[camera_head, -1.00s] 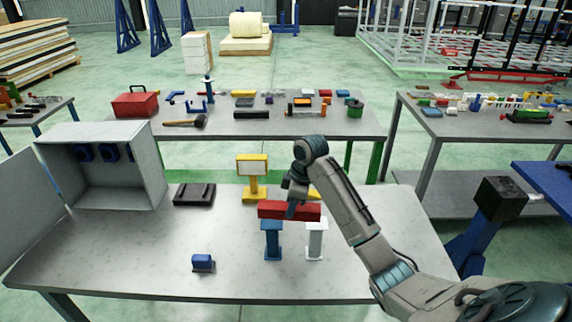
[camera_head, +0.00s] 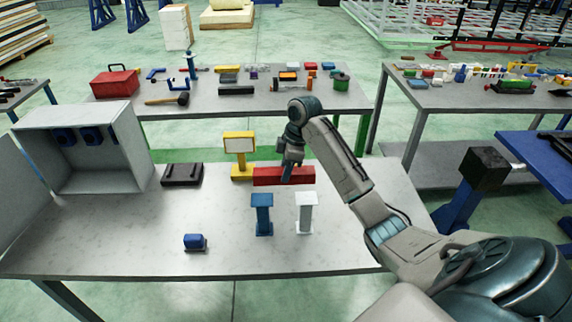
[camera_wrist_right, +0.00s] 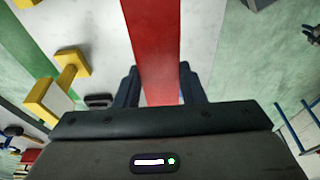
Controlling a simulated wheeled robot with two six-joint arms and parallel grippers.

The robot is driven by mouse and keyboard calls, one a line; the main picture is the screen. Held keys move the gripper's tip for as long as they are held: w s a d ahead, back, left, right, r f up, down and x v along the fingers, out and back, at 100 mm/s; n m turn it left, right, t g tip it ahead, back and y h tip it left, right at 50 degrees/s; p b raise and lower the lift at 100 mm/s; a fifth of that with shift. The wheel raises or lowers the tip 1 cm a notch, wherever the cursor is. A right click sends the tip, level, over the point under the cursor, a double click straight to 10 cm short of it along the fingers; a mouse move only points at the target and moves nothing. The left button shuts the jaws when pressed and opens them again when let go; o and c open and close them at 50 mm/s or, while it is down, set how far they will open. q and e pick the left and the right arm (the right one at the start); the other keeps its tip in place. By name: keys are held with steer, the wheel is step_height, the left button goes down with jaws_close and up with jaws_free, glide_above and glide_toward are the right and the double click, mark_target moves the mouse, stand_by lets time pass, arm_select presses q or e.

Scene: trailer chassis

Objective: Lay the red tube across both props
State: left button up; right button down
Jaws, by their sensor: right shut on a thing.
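The red tube (camera_head: 268,176) is held level in my right gripper (camera_head: 289,173), whose fingers close on it near its middle. The tube also runs between the fingers (camera_wrist_right: 158,88) in the right wrist view, where its near part (camera_wrist_right: 152,40) fills the centre. The blue prop (camera_head: 262,215) and the white prop (camera_head: 305,213) stand upright side by side on the table. In the head view the tube lies above their tops in the picture, spanning both sideways, with a visible gap. I cannot tell how much of that gap is height or depth. My left gripper is not in view.
The front right of the table is clear. A second bench (camera_head: 225,103) stands behind.

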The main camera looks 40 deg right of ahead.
step_height(320, 180, down, 7)
steer(key=b, duration=0.1)
steer(key=shift+b, duration=0.35)
steer(key=shift+f, duration=0.1)
stand_by(0.5)
steer(key=c, duration=0.9)
jaws_free()
steer(key=shift+o, duration=0.7)
steer(key=o, duration=0.4)
